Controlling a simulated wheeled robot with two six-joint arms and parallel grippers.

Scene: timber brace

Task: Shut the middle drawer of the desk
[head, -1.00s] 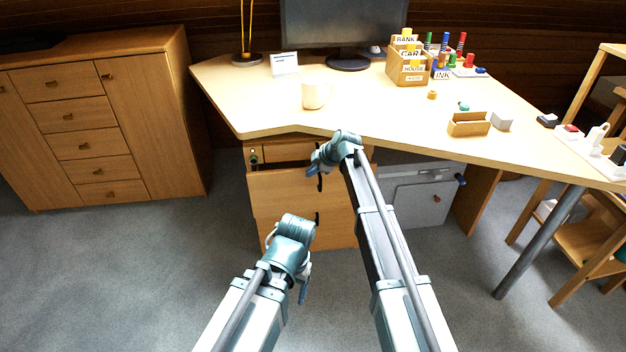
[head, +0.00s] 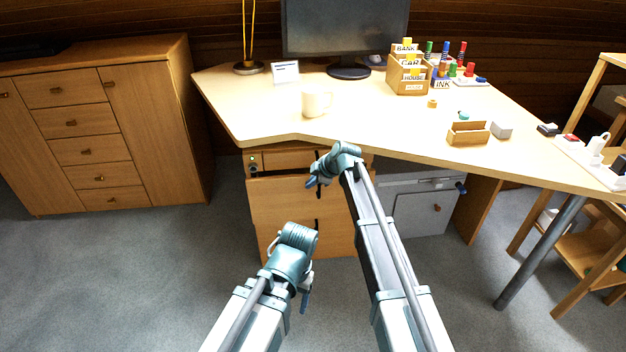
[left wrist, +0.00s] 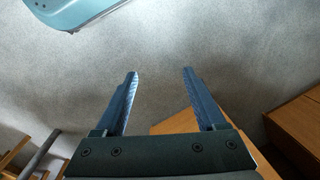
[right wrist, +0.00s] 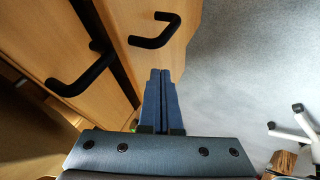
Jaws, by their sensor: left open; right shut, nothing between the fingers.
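The desk (head: 240,118) has a wooden drawer unit under its left part. A shallow top drawer (head: 284,160) sits under the desktop. Below it, the middle drawer (head: 280,196) stands out a little, with a dark gap along its top edge. My right gripper (head: 311,183) is shut and empty in front of this drawer's upper part. In the right wrist view its fingers (right wrist: 161,85) are beside wooden fronts with black handles (right wrist: 155,32); I cannot tell whether they touch. My left gripper (head: 305,300) is open and empty, lower and nearer to me; its fingers (left wrist: 160,85) point at floor.
A wooden cabinet (head: 150,130) stands at the left. A grey box unit (head: 422,212) is under the desk, right of the drawers. A metal desk leg (head: 540,250) and wooden shelves (head: 590,250) are at the right. Grey floor at the left is clear.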

